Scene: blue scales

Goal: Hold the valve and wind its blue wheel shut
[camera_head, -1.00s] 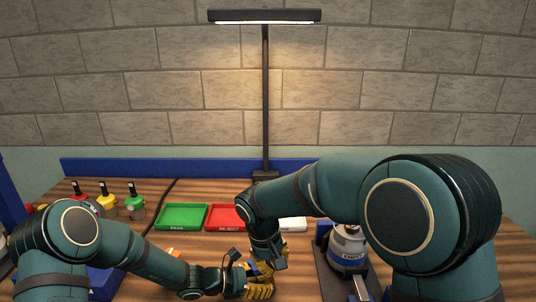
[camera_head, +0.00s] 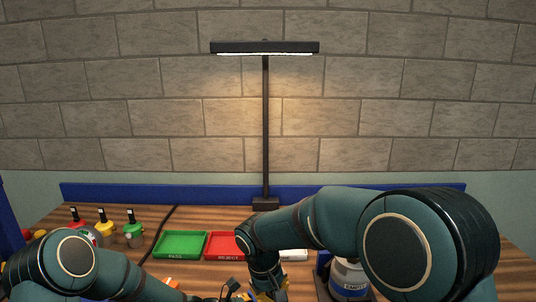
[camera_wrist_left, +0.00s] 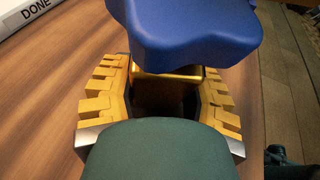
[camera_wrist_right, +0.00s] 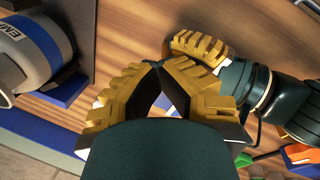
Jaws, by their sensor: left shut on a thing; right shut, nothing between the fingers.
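The valve's blue wheel (camera_wrist_left: 185,35) is large at the top of the left wrist view. A strip of brass-yellow valve (camera_wrist_left: 170,76) shows just below it, between the fingers of my left gripper (camera_wrist_left: 166,85). My left gripper is shut on the valve, whose body is mostly hidden in shadow. My right gripper (camera_wrist_right: 156,68) is shut with its fingertips together and nothing between them. In the right wrist view a yellow finger of the left gripper (camera_wrist_right: 200,48) is close beyond its tips. In the head view my right gripper (camera_head: 270,290) is at the bottom edge.
A green PASS tray (camera_head: 181,244), a red REJECT tray (camera_head: 224,246) and a white tray (camera_head: 293,255) lie behind the arms. A grey canister (camera_head: 349,278) stands at the right. Red, yellow and green-topped containers (camera_head: 105,228) stand at the left. A lamp post (camera_head: 266,130) rises behind.

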